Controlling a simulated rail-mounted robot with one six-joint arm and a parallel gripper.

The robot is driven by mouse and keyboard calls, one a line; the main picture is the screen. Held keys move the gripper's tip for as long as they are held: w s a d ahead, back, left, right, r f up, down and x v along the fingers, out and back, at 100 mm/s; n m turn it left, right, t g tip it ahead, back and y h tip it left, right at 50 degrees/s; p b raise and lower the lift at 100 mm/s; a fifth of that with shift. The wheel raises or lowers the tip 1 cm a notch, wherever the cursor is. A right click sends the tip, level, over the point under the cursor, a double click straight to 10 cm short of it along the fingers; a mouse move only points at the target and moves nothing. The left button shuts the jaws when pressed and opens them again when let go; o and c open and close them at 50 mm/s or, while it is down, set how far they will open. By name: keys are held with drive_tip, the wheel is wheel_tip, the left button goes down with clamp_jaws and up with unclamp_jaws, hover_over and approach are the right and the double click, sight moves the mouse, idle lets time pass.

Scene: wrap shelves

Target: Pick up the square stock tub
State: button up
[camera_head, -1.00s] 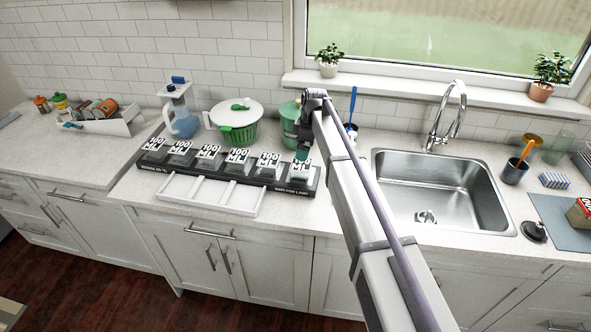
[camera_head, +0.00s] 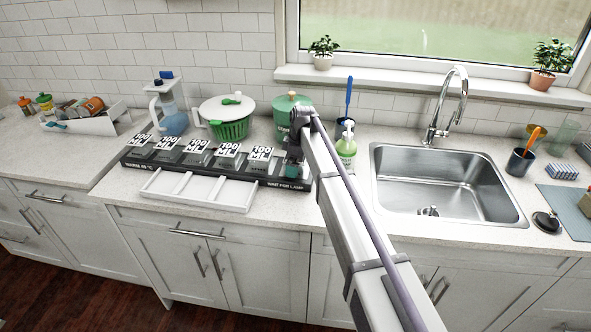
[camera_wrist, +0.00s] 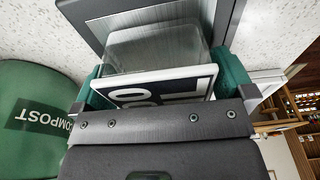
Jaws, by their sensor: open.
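A row of square stock tubs with "100 ML" labels stands in a dark rack (camera_head: 160,170); one of them is a tub (camera_head: 260,153) second from the right end. My gripper (camera_head: 292,170) is at the rack's right end and hides the end tub in the head view. In the wrist view, a clear square tub (camera_wrist: 155,48) with a black-and-white label lies between the green finger pads of my gripper (camera_wrist: 162,84). The fingers are open, one on each side of the tub. Whether a pad touches it I cannot tell.
A white divided tray (camera_head: 200,190) lies in front of the rack. The sink (camera_head: 440,180) is to the right.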

drive_tip(key=shift+r, duration=0.1)
drive_tip(key=c, duration=0.8)
wheel_tip(320, 180, up, 10)
drive_tip(key=p, duration=1)
drive_tip(key=shift+r, duration=0.2)
drive_tip(key=shift+f, duration=0.1)
